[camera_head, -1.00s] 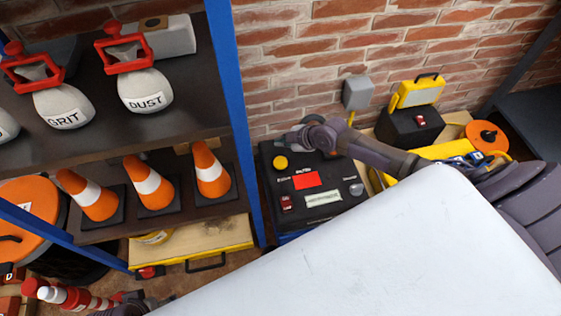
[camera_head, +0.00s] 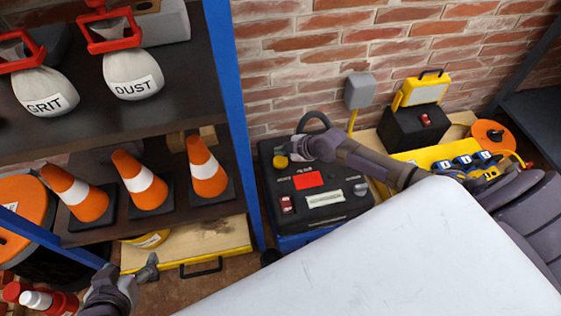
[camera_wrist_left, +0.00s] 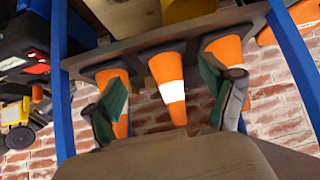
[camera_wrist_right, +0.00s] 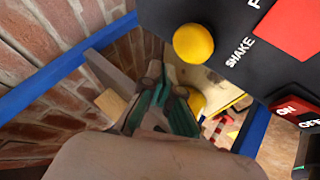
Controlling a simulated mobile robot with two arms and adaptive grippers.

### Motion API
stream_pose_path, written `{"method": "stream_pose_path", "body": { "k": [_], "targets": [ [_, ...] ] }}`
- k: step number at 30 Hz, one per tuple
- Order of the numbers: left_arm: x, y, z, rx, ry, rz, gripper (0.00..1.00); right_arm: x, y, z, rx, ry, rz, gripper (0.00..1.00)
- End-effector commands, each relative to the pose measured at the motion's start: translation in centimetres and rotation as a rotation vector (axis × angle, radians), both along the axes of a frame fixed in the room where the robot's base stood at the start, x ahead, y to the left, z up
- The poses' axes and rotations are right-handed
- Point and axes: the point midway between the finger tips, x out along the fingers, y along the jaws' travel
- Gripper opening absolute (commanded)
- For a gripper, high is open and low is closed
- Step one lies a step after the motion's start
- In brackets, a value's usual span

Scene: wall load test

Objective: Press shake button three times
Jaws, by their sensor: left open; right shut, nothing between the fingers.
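The yellow shake button (camera_head: 280,161) sits at the left end of the black control panel (camera_head: 335,211). It shows large in the right wrist view (camera_wrist_right: 193,43), with "SHAKE" printed beside it. My right gripper (camera_head: 289,153) is shut and empty, right by the button. In the right wrist view its fingertips (camera_wrist_right: 168,78) lie below and left of the button; I cannot tell whether they touch it. My left gripper (camera_head: 130,270) is open and empty, low at the left near the shelf; its spread fingers also show in the left wrist view (camera_wrist_left: 165,95).
A shelf with a blue post (camera_head: 229,90) holds orange cones (camera_head: 205,168) and sacks (camera_head: 133,75). A red switch (camera_head: 286,203) and a grey knob (camera_head: 360,189) are on the panel. A large white surface (camera_head: 400,260) fills the lower right. A brick wall stands behind.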

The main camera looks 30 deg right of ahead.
Motion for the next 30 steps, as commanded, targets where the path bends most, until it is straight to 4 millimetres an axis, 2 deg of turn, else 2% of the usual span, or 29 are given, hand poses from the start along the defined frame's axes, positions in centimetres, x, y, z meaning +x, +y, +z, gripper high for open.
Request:
{"method": "stream_pose_path", "body": {
  "k": [6, 13, 20, 30],
  "targets": [
    [2.5, -1.0, 1.9, -0.037, -0.167, -0.013, 0.85, 0.0, 0.0, -1.0, 0.000, 0.000, 0.000, 0.00],
    [4.3, -1.8, 4.0, -0.071, -0.312, -0.023, 0.85, 0.0, 0.0, -1.6, -0.001, 0.000, -0.001, 0.00],
    [5.0, -2.1, 5.1, -0.087, -0.381, -0.027, 0.85, 0.0, 0.0, -1.8, 0.000, 0.000, 0.000, 0.00],
    [5.0, -2.1, 5.3, -0.088, -0.387, -0.027, 0.85, 0.0, 0.0, -1.8, 0.000, 0.000, 0.000, 0.00]
  ]
}}
